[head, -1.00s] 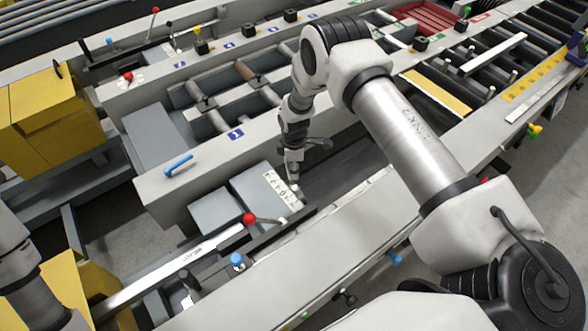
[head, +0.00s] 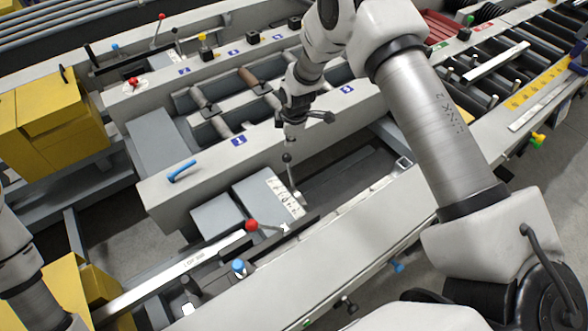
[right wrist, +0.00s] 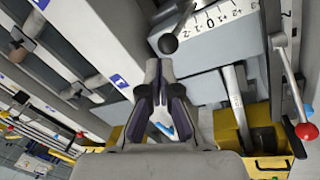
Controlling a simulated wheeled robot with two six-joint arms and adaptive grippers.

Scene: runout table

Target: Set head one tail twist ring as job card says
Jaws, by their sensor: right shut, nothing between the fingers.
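A grey block carries a white number scale (head: 284,196), which also shows in the right wrist view (right wrist: 214,20). A thin lever with a black ball knob (head: 287,158) stands at the scale; in the right wrist view the knob (right wrist: 168,43) is just beyond my fingertips. My right gripper (head: 291,143) is shut and empty, just above the knob in the head view; its fingertips show in the right wrist view (right wrist: 165,64). I cannot tell whether they touch the knob. I cannot make out a twist ring or a readable job card. My left gripper is out of view.
A red-knobbed lever (head: 251,225) and a blue knob (head: 239,267) are in front of the scale. A blue handle (head: 183,170) sits on the beam behind, near a blue number tag (head: 238,140). Yellow boxes (head: 50,115) stand at left. A dark open channel (head: 345,180) lies right of the scale.

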